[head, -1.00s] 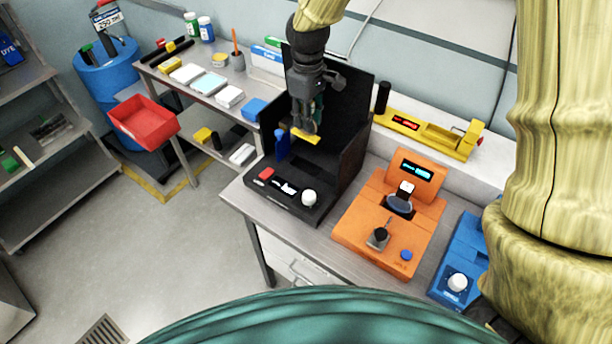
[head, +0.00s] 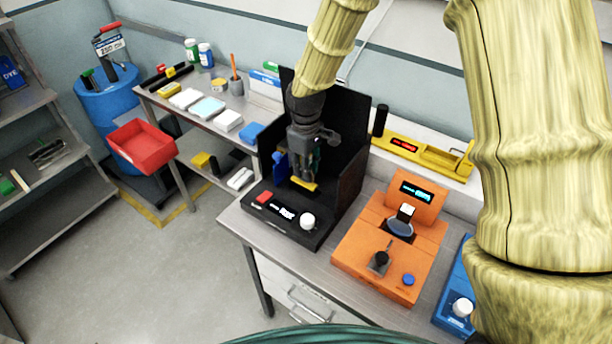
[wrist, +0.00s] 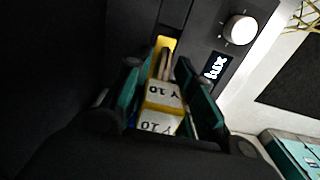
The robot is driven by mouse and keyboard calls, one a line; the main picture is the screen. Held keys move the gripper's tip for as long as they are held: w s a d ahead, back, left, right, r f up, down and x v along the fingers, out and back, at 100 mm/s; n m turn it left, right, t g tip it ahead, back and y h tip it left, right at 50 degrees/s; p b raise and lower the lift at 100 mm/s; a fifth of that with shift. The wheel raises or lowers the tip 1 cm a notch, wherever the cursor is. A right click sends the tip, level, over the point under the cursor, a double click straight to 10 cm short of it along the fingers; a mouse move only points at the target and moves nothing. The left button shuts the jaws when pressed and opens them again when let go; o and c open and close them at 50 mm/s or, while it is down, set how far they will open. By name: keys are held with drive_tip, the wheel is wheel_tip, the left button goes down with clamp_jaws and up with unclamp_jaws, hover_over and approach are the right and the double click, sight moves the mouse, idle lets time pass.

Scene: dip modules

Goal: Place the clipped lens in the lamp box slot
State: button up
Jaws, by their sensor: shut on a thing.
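My gripper (head: 304,165) is shut on the clipped lens, inside the open front of the black lamp box (head: 345,165). A yellow part of the clipped lens (head: 303,185) shows below the fingers, just above or at the box's base. In the wrist view, the teal fingers of my gripper (wrist: 160,105) flank a white-and-yellow block marked "Y 10" (wrist: 163,95). A narrow brown piece and a yellow patch show beyond it, near a dark slot (wrist: 173,14) in the panel. Whether the lens touches the slot cannot be told.
The lamp box front has a white knob (head: 308,221), a red button (head: 264,197) and a display. A blue item (head: 280,163) stands at its left side. An orange device (head: 390,240) and a yellow device (head: 425,155) stand to the right.

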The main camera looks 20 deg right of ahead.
drive_tip(key=shift+f+p, duration=0.7)
drive_tip(key=shift+f, duration=1.4)
drive_tip(key=shift+f, duration=0.15)
drive_tip(key=o, duration=1)
drive_tip(key=shift+r+b, duration=1.6)
drive_tip(key=shift+r, duration=4.6)
